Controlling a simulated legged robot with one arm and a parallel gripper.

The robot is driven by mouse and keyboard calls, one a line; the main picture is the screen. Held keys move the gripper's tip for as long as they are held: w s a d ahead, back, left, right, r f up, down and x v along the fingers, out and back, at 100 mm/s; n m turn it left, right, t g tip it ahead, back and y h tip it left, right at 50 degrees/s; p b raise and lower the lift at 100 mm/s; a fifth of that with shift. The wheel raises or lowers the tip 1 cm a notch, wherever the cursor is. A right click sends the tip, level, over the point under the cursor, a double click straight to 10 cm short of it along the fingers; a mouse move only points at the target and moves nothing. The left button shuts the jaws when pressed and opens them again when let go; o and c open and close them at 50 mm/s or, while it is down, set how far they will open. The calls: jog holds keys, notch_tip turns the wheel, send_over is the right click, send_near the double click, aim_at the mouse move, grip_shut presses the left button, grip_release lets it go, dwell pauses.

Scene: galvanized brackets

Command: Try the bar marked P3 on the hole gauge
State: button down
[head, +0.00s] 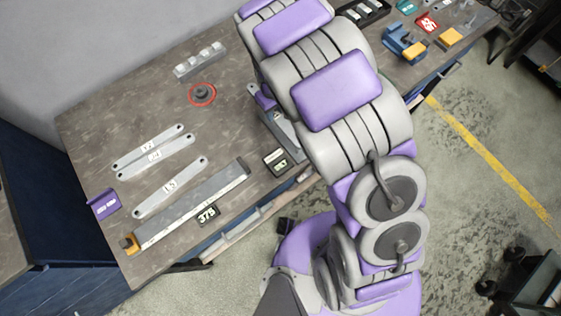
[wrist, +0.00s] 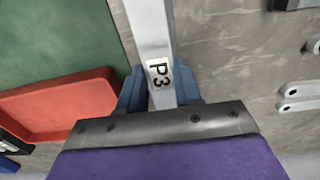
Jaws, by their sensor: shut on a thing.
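The bar marked P3 (wrist: 150,30) is a pale metal strip in the wrist view, its label facing the camera. My gripper (wrist: 158,92) is shut on it, with a blue finger on each side of the label. The bar's far end runs out of the top of the view. In the head view my arm hides the gripper and the held bar. A grey metal fixture (head: 281,132), partly behind my arm, stands by the table's front edge with a small dark display; I cannot tell whether it is the hole gauge.
Several loose bars with end holes (head: 166,190) lie on the table at left. A long grey rule-like fixture (head: 190,208) lies in front of them, by a 375 sign (head: 207,215). A red ring (head: 202,94) is behind. A red tray (wrist: 60,105) shows in the wrist view.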

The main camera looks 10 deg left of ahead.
jog(key=shift+r, duration=0.6)
jog(key=shift+f, duration=0.2)
jog(key=shift+a+f+b, duration=0.2)
jog(key=shift+f+b, duration=0.1)
jog(key=shift+f, duration=1.3)
jog(key=shift+f, duration=0.25)
dwell(1.4)
jog(key=c, duration=0.7)
grip_release()
notch_tip(320, 180, up, 17)
jog(key=p, duration=0.2)
jog(key=shift+r, duration=0.15)
